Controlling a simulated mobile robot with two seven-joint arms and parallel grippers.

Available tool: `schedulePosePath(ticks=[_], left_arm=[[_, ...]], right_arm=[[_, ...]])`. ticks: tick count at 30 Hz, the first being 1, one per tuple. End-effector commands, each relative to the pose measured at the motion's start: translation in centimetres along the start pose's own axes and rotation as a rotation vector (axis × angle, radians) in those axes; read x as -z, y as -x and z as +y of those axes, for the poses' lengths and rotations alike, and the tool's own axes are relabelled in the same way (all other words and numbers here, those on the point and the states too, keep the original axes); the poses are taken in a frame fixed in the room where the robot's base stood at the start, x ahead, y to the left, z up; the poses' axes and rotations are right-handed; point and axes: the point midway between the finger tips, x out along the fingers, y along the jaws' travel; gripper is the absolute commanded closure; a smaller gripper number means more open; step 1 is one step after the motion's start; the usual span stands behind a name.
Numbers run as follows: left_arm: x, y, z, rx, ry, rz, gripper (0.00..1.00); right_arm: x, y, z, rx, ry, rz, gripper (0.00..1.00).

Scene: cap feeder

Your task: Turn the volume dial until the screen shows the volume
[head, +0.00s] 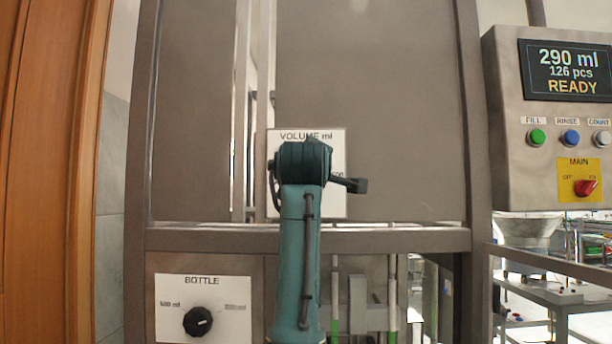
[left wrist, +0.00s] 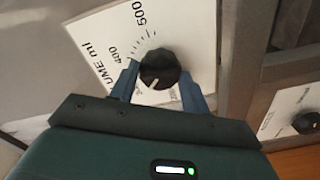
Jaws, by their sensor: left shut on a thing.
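The black volume dial (left wrist: 158,66) sits on a white plate marked "UME ml" (left wrist: 112,38) in the left wrist view. Its white pointer line aims down and slightly left in that view. The blue fingers of my left gripper (left wrist: 160,82) are shut on the dial, one on each side. In the head view, the VOLUME ml plate (head: 335,200) shows behind my left gripper (head: 303,162), which hides the dial. The screen (head: 565,70) reads 290 ml, 126 pcs, READY. My right gripper is not in view.
A bottle dial (head: 198,321) sits on its own plate at the lower left. The control box has green (head: 537,137), blue (head: 571,137) and white (head: 602,138) buttons and a red main switch (head: 586,187). A metal frame bar (head: 400,240) runs below the volume plate.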

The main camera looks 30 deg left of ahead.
Motion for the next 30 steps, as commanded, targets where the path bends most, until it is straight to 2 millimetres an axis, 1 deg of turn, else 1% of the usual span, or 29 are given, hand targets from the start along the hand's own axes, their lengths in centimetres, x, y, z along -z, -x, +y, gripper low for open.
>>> schedulePosePath(ticks=[6, 15, 22, 30], left_arm=[[0.02, 0.02, 0.1, 0.001, 0.182, -0.001, 0.76], [0.03, -0.01, 0.01, 0.002, 0.349, 0.0, 0.76], [0.05, 0.0, -0.06, 0.002, 0.406, 0.001, 0.76], [0.06, -0.01, -0.11, 0.002, 0.418, 0.002, 0.76]], right_arm=[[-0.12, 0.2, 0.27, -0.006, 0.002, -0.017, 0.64], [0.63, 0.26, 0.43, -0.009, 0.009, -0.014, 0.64], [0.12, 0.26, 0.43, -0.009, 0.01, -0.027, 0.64], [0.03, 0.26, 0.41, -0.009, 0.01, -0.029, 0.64]])
